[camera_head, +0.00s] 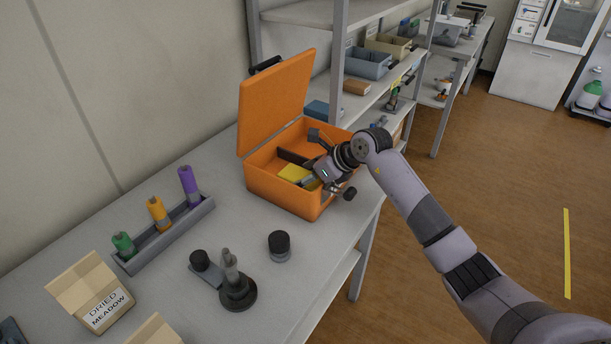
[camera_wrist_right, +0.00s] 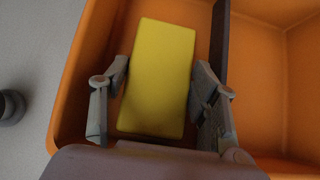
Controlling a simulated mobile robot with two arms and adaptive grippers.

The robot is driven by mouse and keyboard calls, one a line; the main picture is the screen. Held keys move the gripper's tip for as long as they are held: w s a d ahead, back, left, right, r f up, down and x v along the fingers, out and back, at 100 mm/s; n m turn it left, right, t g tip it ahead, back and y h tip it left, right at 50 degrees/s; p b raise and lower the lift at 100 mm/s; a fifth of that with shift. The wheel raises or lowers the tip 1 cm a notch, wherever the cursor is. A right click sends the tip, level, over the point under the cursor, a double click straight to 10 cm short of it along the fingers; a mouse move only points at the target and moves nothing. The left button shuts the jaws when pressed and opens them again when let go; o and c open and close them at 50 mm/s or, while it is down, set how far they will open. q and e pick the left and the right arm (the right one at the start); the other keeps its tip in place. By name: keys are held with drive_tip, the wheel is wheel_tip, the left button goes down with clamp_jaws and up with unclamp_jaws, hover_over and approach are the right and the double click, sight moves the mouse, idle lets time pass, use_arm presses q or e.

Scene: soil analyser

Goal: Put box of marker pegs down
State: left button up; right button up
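The yellow box of marker pegs (camera_head: 294,172) lies inside the open orange case (camera_head: 281,196) on the bench. In the right wrist view the yellow box (camera_wrist_right: 158,78) lies slightly turned, left of a dark divider (camera_wrist_right: 219,45). My right gripper (camera_head: 316,180) reaches down into the case at its right side. In the wrist view the right gripper (camera_wrist_right: 161,72) has its fingers apart, one on each side of the box, very close to its edges. It looks open; firm contact cannot be made out. My left gripper is not in view.
The case's orange lid (camera_head: 275,100) stands raised at the back. On the bench are a grey rack (camera_head: 165,240) with coloured bottles, a black-lidded jar (camera_head: 279,246), a dark stand (camera_head: 237,290) and a carton (camera_head: 92,292). Shelving stands behind. Bare bench lies in front of the case.

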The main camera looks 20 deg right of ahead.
drive_tip(key=o, duration=0.3)
drive_tip(key=shift+o, duration=0.2)
drive_tip(key=shift+r, duration=0.3)
drive_tip(key=shift+s+d+r, duration=0.15)
drive_tip(key=shift+d, duration=0.05)
drive_tip(key=v, duration=1.1)
drive_tip(key=shift+s+b, duration=0.15)
drive_tip(key=shift+b, duration=0.2)
drive_tip(key=shift+r, duration=0.1)
